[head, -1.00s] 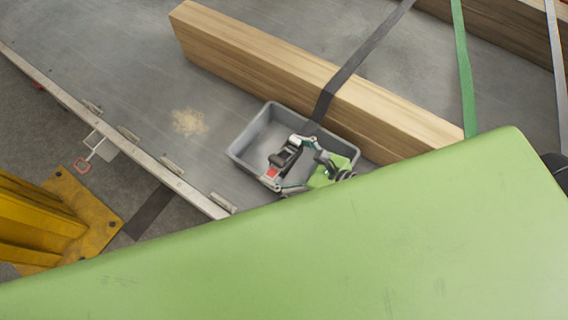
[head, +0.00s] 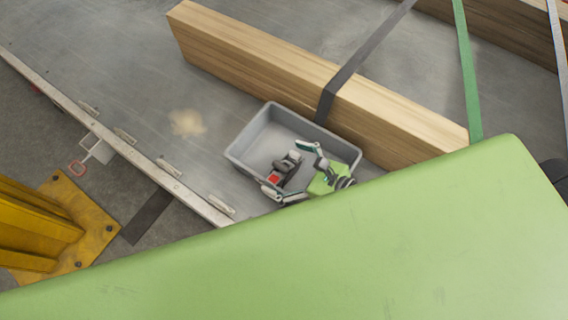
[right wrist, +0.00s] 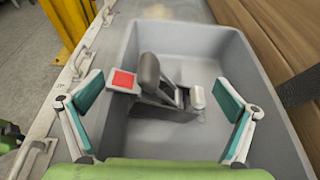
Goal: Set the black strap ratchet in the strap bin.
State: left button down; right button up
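The black strap ratchet (head: 288,163), with a red square end and a grey metal frame, is inside the grey strap bin (head: 240,144). In the right wrist view the ratchet (right wrist: 150,75) lies between my spread fingers with a gap on both sides, and its red end overlaps the bin's left wall. I cannot tell whether it lies flat on the bin floor. My right gripper (head: 291,170) is open and empty over the bin; its teal pads also show in the right wrist view (right wrist: 160,108). My left gripper is not in view.
A timber stack (head: 300,78) with a dark strap (head: 350,64) over it lies just behind the bin. My large green body part covers the front. A yellow post base (head: 70,225) stands at lower left. The grey deck left of the bin is mostly clear.

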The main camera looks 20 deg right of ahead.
jog(key=shift+r, duration=0.1)
jog(key=shift+r+p, duration=0.25)
jog(key=shift+p, duration=0.05)
jog(key=b+v, duration=0.5)
jog(key=v, duration=0.7)
jog(key=shift+b, duration=0.35)
jog(key=shift+a, duration=0.1)
